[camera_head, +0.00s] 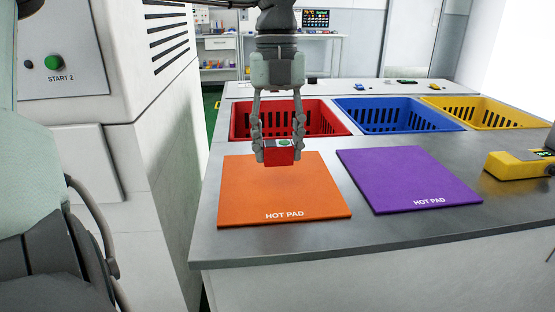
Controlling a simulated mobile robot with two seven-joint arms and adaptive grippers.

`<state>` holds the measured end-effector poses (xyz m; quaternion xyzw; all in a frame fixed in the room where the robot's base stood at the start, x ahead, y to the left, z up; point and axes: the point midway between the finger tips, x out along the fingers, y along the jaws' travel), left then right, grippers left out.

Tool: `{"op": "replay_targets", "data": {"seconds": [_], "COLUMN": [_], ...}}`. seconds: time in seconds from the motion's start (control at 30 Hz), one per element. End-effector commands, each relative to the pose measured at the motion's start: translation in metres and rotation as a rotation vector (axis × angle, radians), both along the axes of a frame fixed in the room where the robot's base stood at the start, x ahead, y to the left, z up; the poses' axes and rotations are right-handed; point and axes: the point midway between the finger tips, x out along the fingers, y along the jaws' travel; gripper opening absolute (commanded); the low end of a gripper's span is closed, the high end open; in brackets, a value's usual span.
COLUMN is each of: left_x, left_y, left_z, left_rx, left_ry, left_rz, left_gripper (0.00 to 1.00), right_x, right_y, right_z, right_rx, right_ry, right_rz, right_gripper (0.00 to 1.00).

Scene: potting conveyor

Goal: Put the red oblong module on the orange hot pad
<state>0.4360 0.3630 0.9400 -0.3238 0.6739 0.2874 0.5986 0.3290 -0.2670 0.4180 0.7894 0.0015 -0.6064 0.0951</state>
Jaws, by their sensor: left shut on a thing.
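The red oblong module (281,157) has a pale top face with a green patch. My left gripper (280,149) points down and is shut on it, with one finger on each side. The orange hot pad (280,196) lies flat on the grey table at its front left. The module shows over the pad's far part, and it looks held just above the pad. I cannot tell for sure whether it touches. My right gripper is not in view.
A purple hot pad (408,179) lies to the right of the orange one. Red (238,124), blue (392,103) and yellow (470,101) slotted crates stand behind the pads. A yellow device (510,168) lies at the right edge. A white machine (150,100) stands left of the table.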

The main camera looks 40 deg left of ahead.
Motion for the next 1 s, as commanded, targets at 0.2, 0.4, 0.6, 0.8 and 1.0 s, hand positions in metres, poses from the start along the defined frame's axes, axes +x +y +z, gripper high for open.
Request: {"op": "replay_targets", "data": {"seconds": [0.2, 0.4, 0.6, 0.8, 1.0], "left_x": [-0.001, -0.001, -0.001, -0.001, -0.001], "left_y": [0.0, 0.0, 0.0, 0.0, 0.0], "left_z": [-0.031, -0.035, -0.037, -0.037, -0.037], "left_rx": [-0.002, -0.001, -0.001, -0.001, -0.001], "left_ry": [0.003, 0.0, 0.0, 0.001, 0.001], "left_rz": [0.001, 0.001, 0.001, 0.001, 0.001], "left_gripper": [0.09, 0.09, 0.09, 0.57, 0.65], "right_x": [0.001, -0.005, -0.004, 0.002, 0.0], "right_y": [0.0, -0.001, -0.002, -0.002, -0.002], "right_z": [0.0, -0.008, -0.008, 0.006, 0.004], "right_rx": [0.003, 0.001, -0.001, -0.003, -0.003], "right_ry": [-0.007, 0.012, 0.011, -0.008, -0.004], "right_rz": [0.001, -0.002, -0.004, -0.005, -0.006], "right_gripper": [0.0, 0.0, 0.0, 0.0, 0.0]}}
